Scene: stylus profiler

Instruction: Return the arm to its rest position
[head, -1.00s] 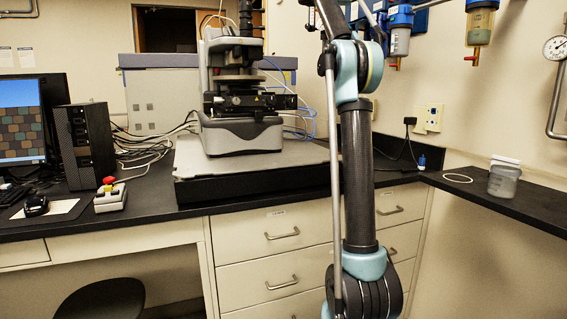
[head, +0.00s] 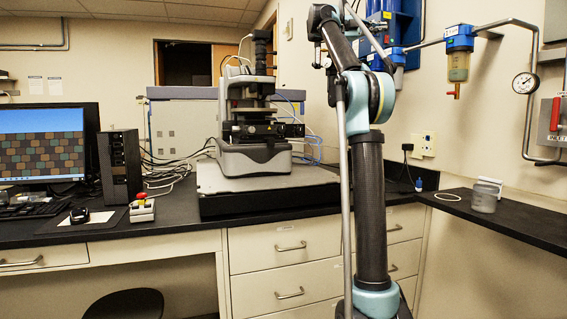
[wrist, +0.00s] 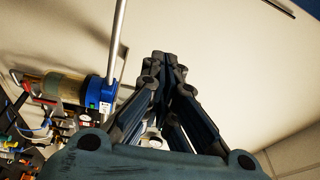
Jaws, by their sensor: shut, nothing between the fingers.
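My gripper (wrist: 165,68) fills the middle of the wrist view, its dark fingers together with nothing between them. It is up in the air, with plain wall and ceiling beyond it. In the head view my arm (head: 369,210) rises upright in front of the bench and bends near the top of the picture. I cannot clearly make out the gripper there. The stylus profiler (head: 252,155) stands on a grey slab (head: 215,184) on the bench, left of my arm and apart from it.
Blue-topped filters (head: 459,40) and a gauge (head: 525,83) hang on the right wall, near the raised arm in the picture. A monitor (head: 42,148), a computer tower (head: 120,165) and an emergency-stop box (head: 142,210) are on the left.

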